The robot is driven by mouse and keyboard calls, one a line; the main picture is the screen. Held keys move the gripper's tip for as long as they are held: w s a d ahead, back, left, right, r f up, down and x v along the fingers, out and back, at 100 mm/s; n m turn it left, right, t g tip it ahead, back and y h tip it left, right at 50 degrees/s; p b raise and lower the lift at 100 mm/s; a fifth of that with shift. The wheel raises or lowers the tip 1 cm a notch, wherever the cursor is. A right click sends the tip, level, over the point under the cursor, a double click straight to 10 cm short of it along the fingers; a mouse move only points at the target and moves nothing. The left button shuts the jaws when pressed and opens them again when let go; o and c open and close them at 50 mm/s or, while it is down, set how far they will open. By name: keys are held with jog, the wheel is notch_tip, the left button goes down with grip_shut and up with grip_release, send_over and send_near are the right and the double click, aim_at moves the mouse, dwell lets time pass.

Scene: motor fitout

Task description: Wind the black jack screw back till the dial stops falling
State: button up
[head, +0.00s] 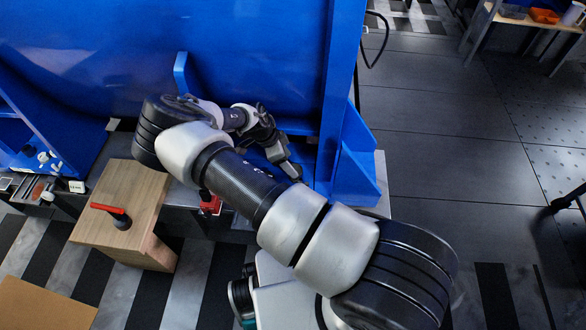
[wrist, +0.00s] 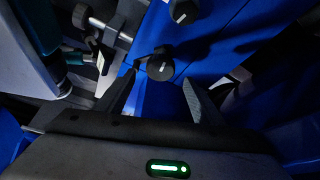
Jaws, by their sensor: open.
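My gripper (wrist: 160,80) is open, its two dark fingers pointing away from the wrist camera. A round black knob with a white index line (wrist: 160,67) shows between and just beyond the fingertips, against a blue surface; it looks like the jack screw head. I cannot tell whether the fingers touch it. A second similar black knob (wrist: 183,10) is at the top edge of the wrist view. In the head view my gripper (head: 280,158) is low against the blue machine frame (head: 250,60), and the knobs are hidden there. I cannot make out a dial face.
A silver rod with a black knob (wrist: 80,16) is at the left of the wrist view. A blue gusset (head: 357,165) is right of the gripper.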

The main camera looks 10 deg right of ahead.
aim_at(295, 167)
jog(key=shift+b+x, duration=0.35)
jog(key=shift+x, duration=1.8)
jog(key=shift+c, duration=0.5)
jog(key=c, duration=1)
jog(key=shift+o, duration=0.2)
jog(key=shift+r+n, duration=0.1)
jog(key=shift+n, duration=0.3)
jog(key=n+t+p, duration=0.1)
jog(key=n, duration=0.1)
jog(key=shift+s+n, duration=0.15)
jog(key=shift+n, duration=0.15)
jog(key=n+t, duration=0.1)
jog(key=n, duration=0.1)
jog(key=n+y, duration=0.1)
jog(key=n, duration=0.1)
jog(key=shift+d+n+t, duration=0.1)
jog(key=shift+n+t, duration=0.2)
jog(key=shift+t, duration=0.1)
jog(key=n+t+y, duration=0.1)
jog(key=n, duration=0.2)
jog(key=shift+s+d+n, duration=0.1)
jog(key=shift+n, duration=0.2)
jog(key=n+y, duration=0.1)
jog(key=n, duration=0.3)
jog(key=shift+t+y+b, duration=0.3)
jog(key=shift+y+b, duration=0.05)
jog(key=shift+y, duration=0.05)
